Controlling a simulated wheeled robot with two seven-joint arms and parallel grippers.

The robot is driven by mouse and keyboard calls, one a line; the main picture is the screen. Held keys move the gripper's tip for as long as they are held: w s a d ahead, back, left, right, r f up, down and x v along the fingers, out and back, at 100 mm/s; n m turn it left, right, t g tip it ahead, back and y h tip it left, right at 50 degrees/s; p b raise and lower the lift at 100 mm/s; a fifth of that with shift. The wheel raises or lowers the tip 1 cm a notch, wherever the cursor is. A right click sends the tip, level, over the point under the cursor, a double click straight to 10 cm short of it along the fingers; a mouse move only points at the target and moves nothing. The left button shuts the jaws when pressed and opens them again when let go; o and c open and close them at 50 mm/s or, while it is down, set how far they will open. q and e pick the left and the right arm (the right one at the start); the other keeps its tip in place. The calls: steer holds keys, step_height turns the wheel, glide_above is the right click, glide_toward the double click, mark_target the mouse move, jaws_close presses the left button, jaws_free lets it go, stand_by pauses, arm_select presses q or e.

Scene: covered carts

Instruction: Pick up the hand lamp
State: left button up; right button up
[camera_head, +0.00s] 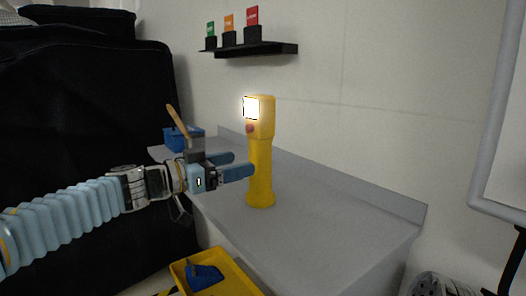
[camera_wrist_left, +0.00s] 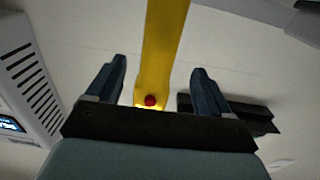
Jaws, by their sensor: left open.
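The yellow hand lamp (camera_head: 260,170) stands upright on the grey counter (camera_head: 320,215). Its square light near the top is lit, with a red button just below it. My left gripper (camera_head: 238,164) comes in from the left at the height of the lamp's body, its fingers pointing at it. In the left wrist view the lamp's yellow body (camera_wrist_left: 164,50) and red button lie between the two spread fingers of my left gripper (camera_wrist_left: 160,84). The fingers show clear gaps on both sides of the lamp. My right gripper is not in view.
A blue container (camera_head: 176,138) with a wooden-handled tool stands at the counter's far left end. A yellow tray (camera_head: 240,281) with a blue object sits below the front edge. A black wall shelf (camera_head: 262,50) holds coloured cards. A black covered cart (camera_head: 90,140) stands left.

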mark_target(267, 156)
arm_select(q)
steer(key=x, duration=0.9)
steer(key=shift+d, duration=0.1)
steer(key=shift+c, duration=0.2)
steer(key=c, duration=1.2)
steer(key=shift+r, duration=0.1)
steer(key=shift+c, duration=0.7)
